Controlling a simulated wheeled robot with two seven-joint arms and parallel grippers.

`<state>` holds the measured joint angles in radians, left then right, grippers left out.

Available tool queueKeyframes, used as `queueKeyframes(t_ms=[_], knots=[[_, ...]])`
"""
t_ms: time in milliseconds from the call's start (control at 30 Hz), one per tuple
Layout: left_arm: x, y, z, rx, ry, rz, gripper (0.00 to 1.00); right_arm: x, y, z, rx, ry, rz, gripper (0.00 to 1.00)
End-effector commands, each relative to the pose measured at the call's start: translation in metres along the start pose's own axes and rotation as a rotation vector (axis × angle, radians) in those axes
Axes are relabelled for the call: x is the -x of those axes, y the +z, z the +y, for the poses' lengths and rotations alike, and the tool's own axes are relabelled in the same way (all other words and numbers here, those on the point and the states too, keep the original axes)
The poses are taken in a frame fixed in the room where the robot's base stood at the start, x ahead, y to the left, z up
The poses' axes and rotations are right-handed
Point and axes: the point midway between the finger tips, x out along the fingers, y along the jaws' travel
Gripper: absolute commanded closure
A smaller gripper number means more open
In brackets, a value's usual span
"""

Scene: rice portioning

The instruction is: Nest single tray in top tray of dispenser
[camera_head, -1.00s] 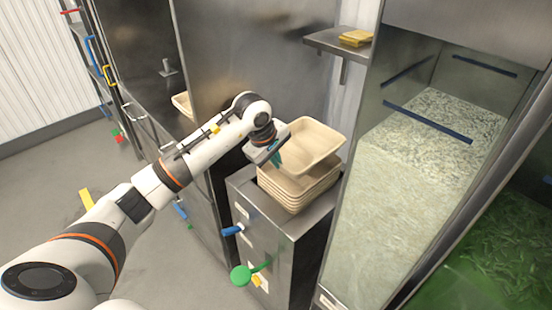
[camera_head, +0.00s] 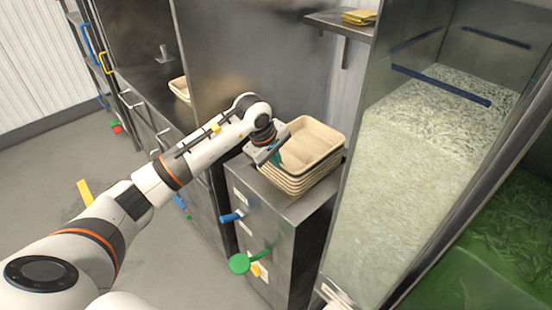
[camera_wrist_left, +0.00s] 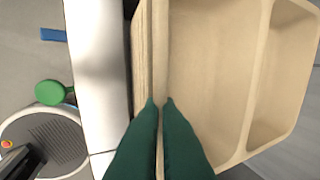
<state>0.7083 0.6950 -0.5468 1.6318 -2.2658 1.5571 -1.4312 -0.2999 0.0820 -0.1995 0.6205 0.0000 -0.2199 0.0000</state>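The single tray (camera_head: 311,138) is beige with a divider. The stack stands on the steel dispenser (camera_head: 318,212). My left gripper (camera_head: 275,157) is at the tray's near left rim. In the left wrist view, the green fingertips of my left gripper (camera_wrist_left: 160,101) are close together on the single tray's rim (camera_wrist_left: 161,60). The divided inside of the single tray (camera_wrist_left: 210,75) shows to the right and looks empty. My right gripper is not in view.
A tall steel bin of rice (camera_head: 410,170) stands right of the dispenser, with a green bin (camera_head: 500,235) beyond it. A steel wall rises behind the stack. Blue (camera_head: 230,217) and green (camera_head: 240,263) handles stick out from the dispenser's front.

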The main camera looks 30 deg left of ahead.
Motion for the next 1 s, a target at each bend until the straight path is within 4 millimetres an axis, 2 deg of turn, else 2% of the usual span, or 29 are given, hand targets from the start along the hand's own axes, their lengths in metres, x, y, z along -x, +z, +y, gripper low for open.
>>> queueKeyframes(t_ms=[433, 500, 600, 867, 1000], knots=[[-0.0069, -0.0006, 0.003, 0.0, 0.003, 0.001, 1.0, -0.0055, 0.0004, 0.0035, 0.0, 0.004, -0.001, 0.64], [-0.0072, -0.0007, 0.0032, 0.0, 0.004, 0.002, 0.86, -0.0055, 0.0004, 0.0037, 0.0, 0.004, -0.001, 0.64], [-0.0078, -0.0009, 0.0039, 0.0, 0.006, 0.002, 0.72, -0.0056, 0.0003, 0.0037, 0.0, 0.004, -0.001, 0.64], [-0.0095, -0.0015, 0.0057, -0.001, 0.012, 0.003, 0.72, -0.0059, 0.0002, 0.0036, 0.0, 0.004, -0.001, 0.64], [-0.0026, -0.0011, 0.0054, -0.001, 0.01, 0.003, 0.72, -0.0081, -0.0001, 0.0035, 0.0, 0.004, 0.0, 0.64]])
